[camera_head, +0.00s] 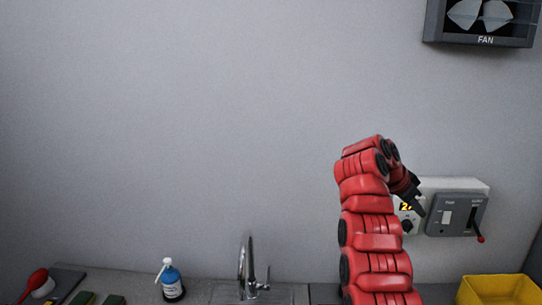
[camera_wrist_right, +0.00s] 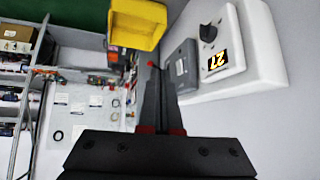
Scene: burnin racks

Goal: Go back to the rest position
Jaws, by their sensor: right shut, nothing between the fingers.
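My right arm, red and jointed, rises at the right of the head view. Its dark gripper (camera_head: 418,205) points down and right in front of the wall control panel (camera_head: 455,184). In the right wrist view its dark fingers (camera_wrist_right: 154,85) are together with nothing between them. The panel carries a grey switch box (camera_head: 452,215) with a lever ending in a red knob (camera_head: 480,239), lowered at its right side. Beside it is a white dial unit (camera_wrist_right: 222,45) with a display reading 27. The gripper partly covers this unit in the head view. My left gripper is out of view.
A fan unit (camera_head: 482,20) hangs on the wall at upper right. A yellow bin (camera_head: 500,290) stands at lower right. The wall at left is clear.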

